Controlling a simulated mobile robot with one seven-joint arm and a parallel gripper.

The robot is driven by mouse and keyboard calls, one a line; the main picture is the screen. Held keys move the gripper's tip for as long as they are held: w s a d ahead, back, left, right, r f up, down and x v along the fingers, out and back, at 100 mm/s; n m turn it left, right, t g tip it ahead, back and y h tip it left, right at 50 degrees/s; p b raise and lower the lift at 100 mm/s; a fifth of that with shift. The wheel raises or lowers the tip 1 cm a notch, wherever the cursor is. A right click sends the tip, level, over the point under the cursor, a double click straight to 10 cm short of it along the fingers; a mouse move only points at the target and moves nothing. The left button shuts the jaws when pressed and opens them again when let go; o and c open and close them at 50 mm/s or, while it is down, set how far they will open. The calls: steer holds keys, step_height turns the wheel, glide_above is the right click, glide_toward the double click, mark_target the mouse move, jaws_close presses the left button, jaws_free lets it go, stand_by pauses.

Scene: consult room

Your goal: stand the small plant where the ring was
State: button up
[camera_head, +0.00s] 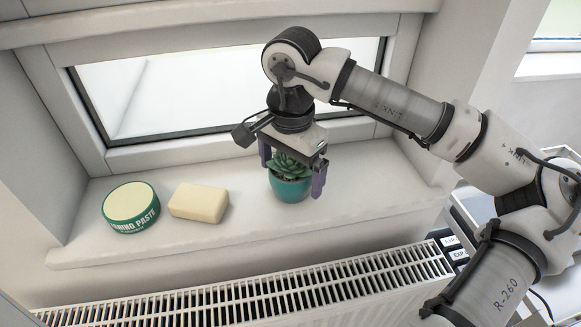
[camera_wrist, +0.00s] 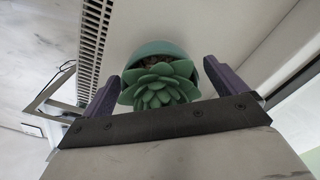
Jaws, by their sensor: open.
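The small plant, a green succulent in a teal pot (camera_head: 290,188), stands upright on the white window sill. My gripper (camera_head: 291,178) is above and around it, pointing down, with one purple finger on each side of the plant. In the wrist view the plant (camera_wrist: 158,84) lies between the two open fingers (camera_wrist: 168,88), with gaps visible beside it. No ring shows in either view.
On the sill (camera_head: 236,236) to the left are a round green-and-white tin of paste (camera_head: 131,208) and a cream block like soap (camera_head: 199,203). A white radiator (camera_head: 260,296) runs below the sill's front edge. The window (camera_head: 200,90) is behind. The sill right of the plant is clear.

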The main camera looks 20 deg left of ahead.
steer(key=shift+r, duration=0.1)
step_height(320, 180, up, 12)
steer(key=shift+d+r, duration=0.1)
stand_by(0.4)
